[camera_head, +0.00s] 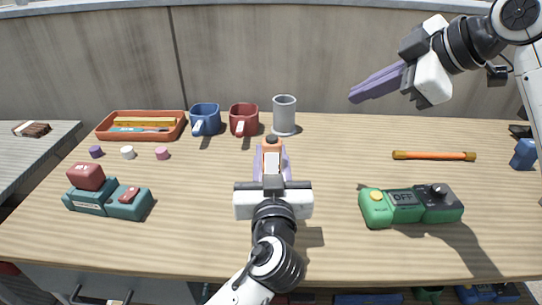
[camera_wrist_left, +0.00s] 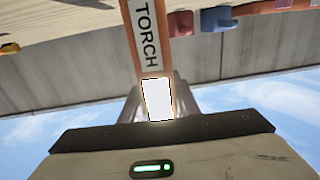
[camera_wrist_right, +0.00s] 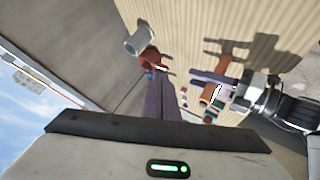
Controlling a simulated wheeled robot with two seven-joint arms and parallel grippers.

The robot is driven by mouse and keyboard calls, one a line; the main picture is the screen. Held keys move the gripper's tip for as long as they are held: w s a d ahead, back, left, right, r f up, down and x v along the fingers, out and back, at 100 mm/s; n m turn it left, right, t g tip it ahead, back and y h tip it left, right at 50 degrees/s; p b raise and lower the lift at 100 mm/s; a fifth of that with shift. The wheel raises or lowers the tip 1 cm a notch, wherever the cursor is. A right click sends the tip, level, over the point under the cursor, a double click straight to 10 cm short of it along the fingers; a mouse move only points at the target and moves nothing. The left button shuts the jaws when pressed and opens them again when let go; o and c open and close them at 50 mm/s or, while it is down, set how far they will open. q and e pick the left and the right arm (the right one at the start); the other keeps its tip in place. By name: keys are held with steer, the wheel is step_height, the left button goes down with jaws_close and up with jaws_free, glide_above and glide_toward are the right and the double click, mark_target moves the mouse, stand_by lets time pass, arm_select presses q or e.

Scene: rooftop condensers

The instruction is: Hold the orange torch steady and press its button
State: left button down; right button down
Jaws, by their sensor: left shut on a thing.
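In the left wrist view the torch (camera_wrist_left: 146,45) shows the word TORCH and the bright panel between the fingers. The torch also shows in the right wrist view (camera_wrist_right: 206,97). My right gripper (camera_head: 355,97) is raised at the upper right, apart from the torch, its fingers together and empty. I cannot make out the button clearly.
A blue mug (camera_head: 206,117), a red mug (camera_head: 243,117) and a grey cup (camera_head: 284,115) stand behind the torch. A green device (camera_head: 408,207) and an orange rod (camera_head: 434,156) lie right. A teal device (camera_head: 108,200), small caps and an orange tray (camera_head: 107,133) are left.

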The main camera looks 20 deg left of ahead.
steer(key=s+a+r+n, duration=0.1)
steer(key=s+a+r, duration=0.2)
steer(key=s+a, duration=0.25)
steer(key=s+a+r+n, duration=0.1)
steer(key=s+a+r, duration=0.25)
steer(key=a, duration=0.35)
glide_above(277, 144)
steer(key=shift+f, duration=4.75)
steer(key=shift+f+g, duration=0.15)
steer(key=shift+g, duration=0.15)
steer(key=shift+f, duration=0.35)
steer(key=shift+r, duration=0.5)
